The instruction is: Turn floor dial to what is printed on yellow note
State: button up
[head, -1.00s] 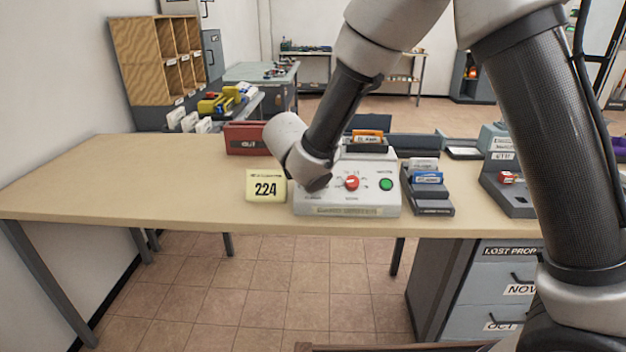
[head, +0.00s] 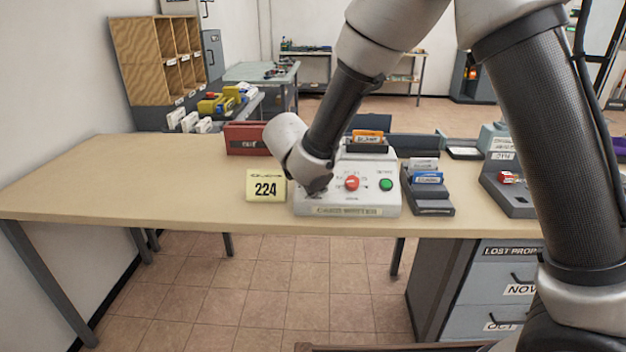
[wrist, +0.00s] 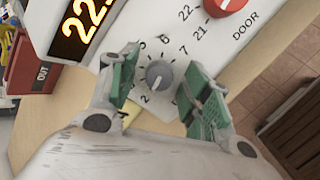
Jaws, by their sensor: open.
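The yellow note (head: 265,187) stands on the desk left of the white panel and reads 224 in large black digits; its small top line is not readable. The floor dial (wrist: 158,75) is a grey knob ringed by printed numbers; 2, 5, 6 and 7 show, others are hidden. Its own label is not visible. A pale mark shows on the knob, but its exact heading is unclear. My gripper (wrist: 157,92) is open, with its green-padded fingers on either side of the knob; contact cannot be told. My arm hides this dial in the head view.
The white panel (head: 345,210) also carries a red knob (head: 352,183), labelled DOOR in the wrist view, and a green button (head: 386,185). A lit orange display (wrist: 80,22) starts with 22. A card rack (head: 428,190) stands right of the panel. The desk's left side is clear.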

jog(key=v, duration=1.2)
jog(key=s+d+r+m+g, duration=0.1)
jog(key=s+d+r+m, duration=0.1)
jog(key=s+d+m, duration=0.5)
jog(key=s+d+r+m+g+y, duration=0.1)
jog(key=s+d+r+m, duration=0.2)
jog(key=d, duration=1.6)
jog(key=s+d+r+m+g+y, duration=0.1)
jog(key=s+d+r+m, duration=0.1)
jog(key=s+d+m, duration=0.9)
jog(key=shift+s+d+r+g, duration=0.3)
jog(key=shift+s+d, duration=0.65)
jog(key=shift+d, duration=0.3)
